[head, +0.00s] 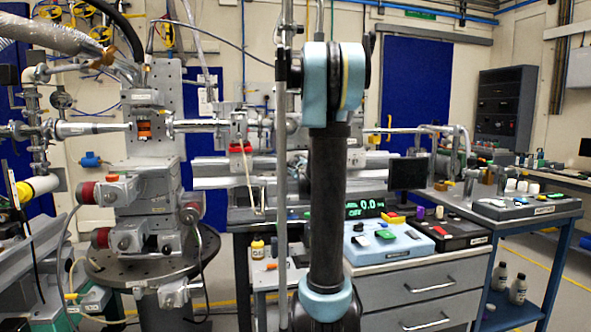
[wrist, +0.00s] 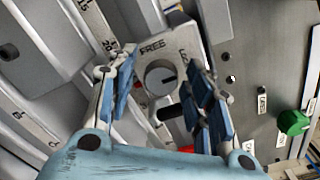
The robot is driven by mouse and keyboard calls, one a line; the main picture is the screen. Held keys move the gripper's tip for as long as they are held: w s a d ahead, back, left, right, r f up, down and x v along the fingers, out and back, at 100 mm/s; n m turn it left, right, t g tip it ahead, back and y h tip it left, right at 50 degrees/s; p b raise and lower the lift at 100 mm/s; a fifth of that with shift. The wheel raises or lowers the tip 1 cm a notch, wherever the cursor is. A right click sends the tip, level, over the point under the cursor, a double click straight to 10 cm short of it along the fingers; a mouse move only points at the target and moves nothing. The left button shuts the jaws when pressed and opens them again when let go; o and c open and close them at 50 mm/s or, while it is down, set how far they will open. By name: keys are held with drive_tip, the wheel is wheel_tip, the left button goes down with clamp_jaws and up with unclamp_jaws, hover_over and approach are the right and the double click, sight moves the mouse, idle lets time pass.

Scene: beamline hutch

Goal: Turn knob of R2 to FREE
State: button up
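In the wrist view, a round grey knob (wrist: 160,78) sits on a light plate (wrist: 187,38) printed FREE above the knob. A second label at the plate's right is cut off by my finger and unreadable. The knob's dark mark points right, toward that second label, not at FREE. My gripper (wrist: 159,70) is open, with blue-padded fingers on either side of the knob. I see no clear contact with it. A label reading R2 cannot be made out. In the head view my arm stands upright in the centre; my gripper and the knob cannot be made out there.
In the wrist view, a short black cylinder (wrist: 171,111) lies just below the knob, near the right finger. A green knob (wrist: 293,122) is at the right. In the head view, a drawer cabinet (head: 420,292) with control boxes stands right of my arm.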

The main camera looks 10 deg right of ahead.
drive_tip(key=c, duration=0.8)
drive_tip(key=shift+n, duration=0.3)
drive_tip(key=n, duration=0.8)
drive_tip(key=shift+s+a, duration=0.1)
drive_tip(key=shift+s, duration=0.05)
drive_tip(key=shift+o, duration=0.2)
drive_tip(key=n, duration=0.5)
drive_tip(key=shift+f+n, duration=0.1)
drive_tip(key=shift+n, duration=2)
